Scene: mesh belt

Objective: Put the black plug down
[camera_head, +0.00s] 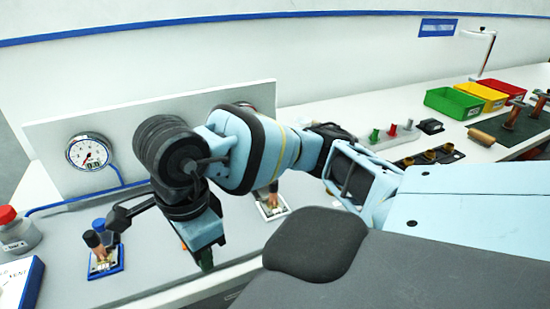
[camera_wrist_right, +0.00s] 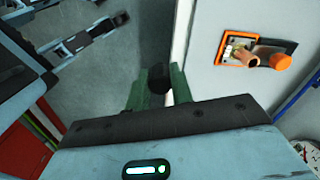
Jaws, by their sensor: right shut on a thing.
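My right gripper (camera_wrist_right: 160,88) is shut on the black plug (camera_wrist_right: 158,76) in the right wrist view; the plug sits between its green fingers. In the head view my right gripper (camera_head: 205,257) points down over the grey area in front of the white panel, near the table's front edge. The plug is not clear in the head view. A grey jointed part (camera_wrist_right: 80,38), which looks like my left gripper, shows at the upper left of the right wrist view; its jaw state is unclear.
Left of my right gripper are a valve on a blue plate (camera_head: 105,268) and a red-capped jar (camera_head: 14,232). Behind are a gauge (camera_head: 89,151) and white panel (camera_head: 60,125). An orange-framed valve (camera_wrist_right: 240,50) shows in the wrist view. Coloured bins (camera_head: 455,102) stand far right.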

